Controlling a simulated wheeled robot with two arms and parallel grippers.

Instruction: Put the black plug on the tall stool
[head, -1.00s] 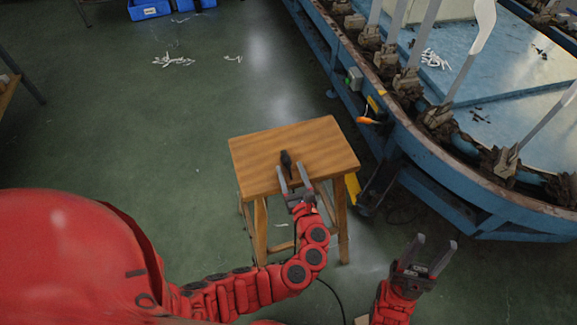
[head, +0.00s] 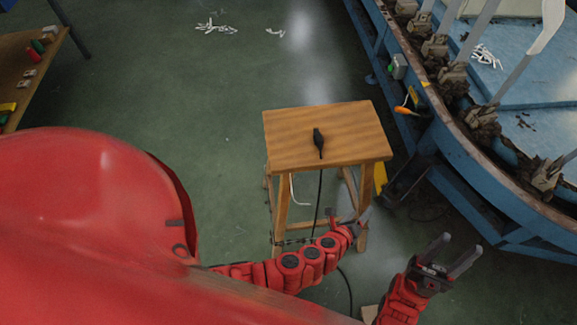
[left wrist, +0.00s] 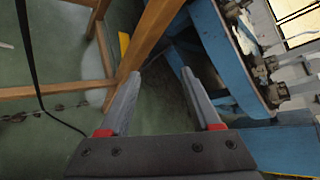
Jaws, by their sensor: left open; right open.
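The black plug (head: 318,139) lies on the wooden top of the tall stool (head: 290,125), near its middle. Its cable hangs down over the near edge. My left gripper (head: 363,214) is below and in front of the stool top, by the front right leg, apart from the plug. In the left wrist view my left gripper (left wrist: 158,85) is open and empty, with a stool leg (left wrist: 148,40) and the black cable (left wrist: 30,60) beyond it. My right gripper (head: 454,252) is open and empty, to the right of the stool.
A blue machine (head: 480,170) with a rusty rim and upright boards stands at the right, close to the stool. A wooden table (head: 30,70) is at the far left. White scraps (head: 215,27) lie on the green floor, which is clear left of the stool.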

